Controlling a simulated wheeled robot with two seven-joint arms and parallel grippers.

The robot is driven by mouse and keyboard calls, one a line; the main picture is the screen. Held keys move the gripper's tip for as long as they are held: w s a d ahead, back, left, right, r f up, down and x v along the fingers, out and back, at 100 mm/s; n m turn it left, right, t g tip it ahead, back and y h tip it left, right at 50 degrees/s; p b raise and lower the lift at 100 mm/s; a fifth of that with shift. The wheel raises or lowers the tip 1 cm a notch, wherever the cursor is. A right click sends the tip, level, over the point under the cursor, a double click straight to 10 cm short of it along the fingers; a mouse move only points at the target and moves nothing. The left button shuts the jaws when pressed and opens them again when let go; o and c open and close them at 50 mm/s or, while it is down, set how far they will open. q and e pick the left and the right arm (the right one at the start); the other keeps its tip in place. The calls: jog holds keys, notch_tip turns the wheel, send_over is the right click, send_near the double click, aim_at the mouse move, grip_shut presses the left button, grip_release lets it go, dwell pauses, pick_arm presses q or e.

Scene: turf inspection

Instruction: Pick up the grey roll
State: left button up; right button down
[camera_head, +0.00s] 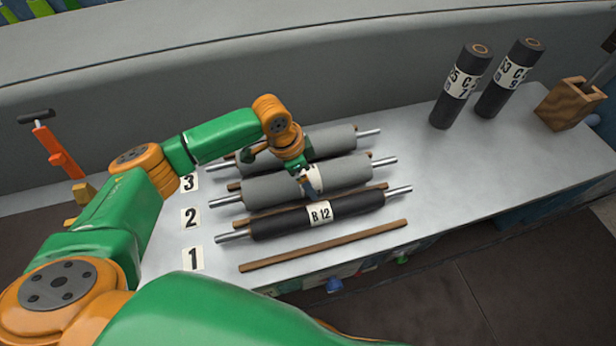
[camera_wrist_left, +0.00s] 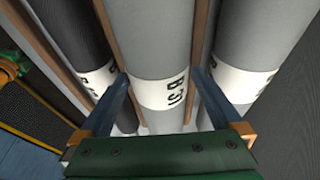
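Two grey rolls with metal end shafts lie side by side on the bench. The middle grey roll (camera_head: 345,175) lies in the row beside number 2, and the back grey roll (camera_head: 330,143) lies behind it. My left gripper (camera_head: 311,190) is over the middle grey roll near its white label. In the left wrist view, my left gripper (camera_wrist_left: 160,78) is open, with one finger on each side of the middle grey roll (camera_wrist_left: 152,40) at its label. Whether the fingers touch it cannot be told. The back grey roll also shows there (camera_wrist_left: 250,35). My right gripper is not in view.
A black roll (camera_head: 275,224) labelled B 12 lies in front. Wooden strips (camera_head: 325,245) run alongside the rolls. Two dark rolls (camera_head: 461,85) (camera_head: 510,80) stand upright at the right, near a wooden box (camera_head: 569,104). The bench (camera_head: 480,160) is clear right of the lying rolls.

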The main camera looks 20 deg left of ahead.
pick_arm(q)
jog(key=shift+r, duration=0.1)
jog(key=c, duration=1.4)
grip_shut()
jog(key=shift+w, duration=0.1)
